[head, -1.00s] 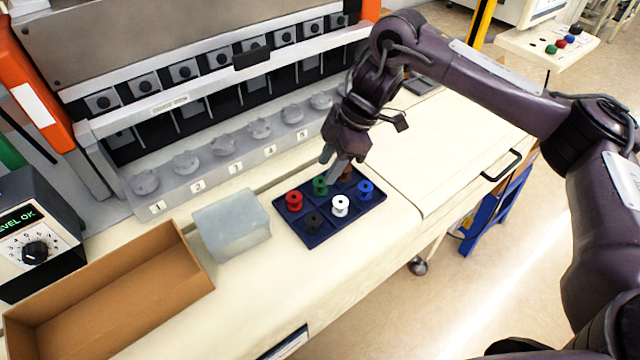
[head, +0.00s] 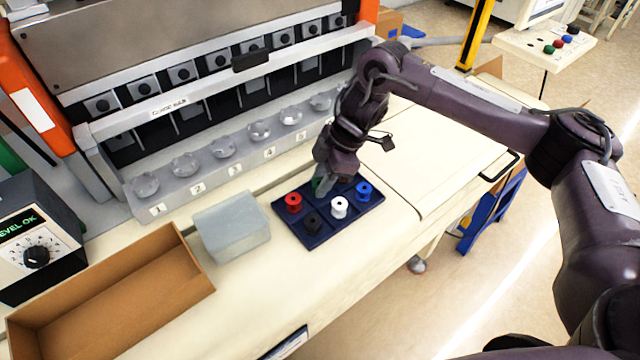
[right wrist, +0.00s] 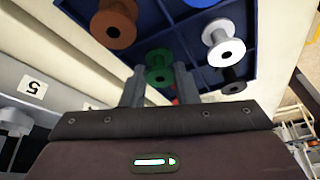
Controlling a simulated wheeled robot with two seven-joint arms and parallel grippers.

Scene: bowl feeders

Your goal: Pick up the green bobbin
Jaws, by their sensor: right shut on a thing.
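The green bobbin (head: 317,183) is in the back row of the dark blue tray (head: 332,229), mostly hidden behind my right gripper in the head view. My right gripper (head: 324,187) has come down over it from above. In the right wrist view, the green bobbin (right wrist: 158,66) shows between the two grey fingertips of my right gripper (right wrist: 159,80), which is shut on it. I cannot tell any gap between the bobbin and the tray. My left gripper is not in view.
Close around in the tray are a red bobbin (head: 293,202), a black bobbin (head: 313,222), a white bobbin (head: 339,207), a blue bobbin (head: 363,191) and a brown bobbin (right wrist: 114,28). A grey translucent box (head: 232,226) and a cardboard tray (head: 110,290) stand left.

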